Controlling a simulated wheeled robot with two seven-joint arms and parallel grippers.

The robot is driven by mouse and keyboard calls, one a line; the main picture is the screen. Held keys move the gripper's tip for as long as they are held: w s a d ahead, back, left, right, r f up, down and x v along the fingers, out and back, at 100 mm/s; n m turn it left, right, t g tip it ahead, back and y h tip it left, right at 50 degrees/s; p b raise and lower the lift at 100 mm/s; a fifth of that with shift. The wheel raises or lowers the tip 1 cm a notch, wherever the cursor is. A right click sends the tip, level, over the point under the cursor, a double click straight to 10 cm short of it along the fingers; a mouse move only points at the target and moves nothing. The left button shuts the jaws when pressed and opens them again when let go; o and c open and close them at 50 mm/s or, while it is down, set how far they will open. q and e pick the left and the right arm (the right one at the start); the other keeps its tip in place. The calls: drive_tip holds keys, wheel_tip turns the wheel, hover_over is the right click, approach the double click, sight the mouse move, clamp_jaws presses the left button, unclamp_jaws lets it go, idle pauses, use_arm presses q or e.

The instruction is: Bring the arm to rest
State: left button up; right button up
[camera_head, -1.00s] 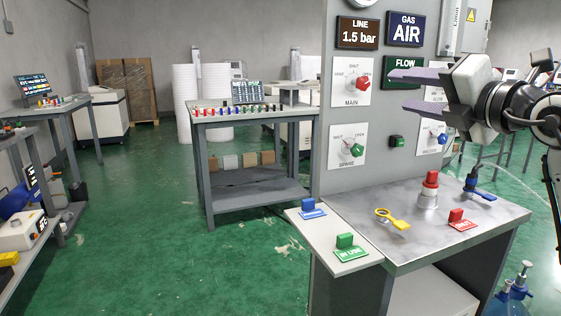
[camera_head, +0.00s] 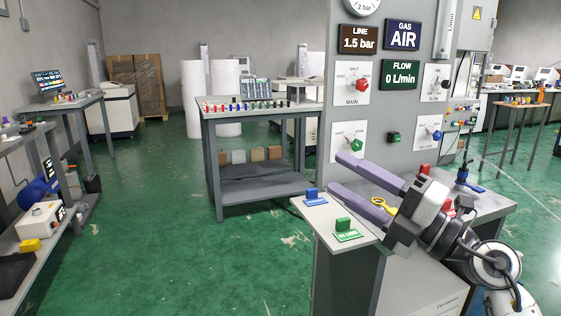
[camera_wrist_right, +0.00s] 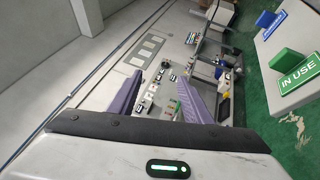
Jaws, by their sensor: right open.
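My right gripper (camera_head: 345,177) is open and empty, with purple fingers pointing left in the head view. It hangs in front of the grey panel, above the panel's table and its side shelf. In the right wrist view its two fingers (camera_wrist_right: 160,98) stand apart with nothing between them. The right arm comes in from the lower right and hides part of the tabletop. My left gripper is in neither view.
A green IN USE block (camera_head: 346,230) and a blue block (camera_head: 316,197) stand on the side shelf (camera_head: 330,212). A yellow key-like item (camera_head: 384,205) and a blue-handled valve (camera_head: 466,180) are on the table. The panel (camera_head: 403,120) carries dials and signs.

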drive_tip(key=s+d+f+m+t+h+p, duration=0.1)
drive_tip(key=s+d+f+m+h, duration=0.2)
drive_tip(key=f+m, duration=0.6)
drive_tip(key=s+d+f+m+t+h+p, duration=0.15)
drive_tip(key=s+f+m+h, duration=0.35)
drive_tip(key=f, duration=0.6)
drive_tip(key=s+d+f+m+h+p, duration=0.1)
drive_tip(key=s+d+f+m+h, duration=0.15)
drive_tip(key=f+m+h, duration=0.45)
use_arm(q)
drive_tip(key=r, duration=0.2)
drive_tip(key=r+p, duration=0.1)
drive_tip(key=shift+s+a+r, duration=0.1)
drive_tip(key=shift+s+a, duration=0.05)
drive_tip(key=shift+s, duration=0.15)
use_arm(e)
drive_tip(key=s+a+f+m+g+y, duration=0.2)
drive_tip(key=s+f+m+g, duration=0.4)
drive_tip(key=s+f, duration=1.2)
drive_tip(key=shift+s+a+f+g, duration=0.3)
drive_tip(key=shift+a+f+g, duration=0.2)
drive_tip(key=shift+f+g, duration=0.35)
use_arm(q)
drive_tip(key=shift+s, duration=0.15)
use_arm(e)
drive_tip(key=shift+r, duration=0.1)
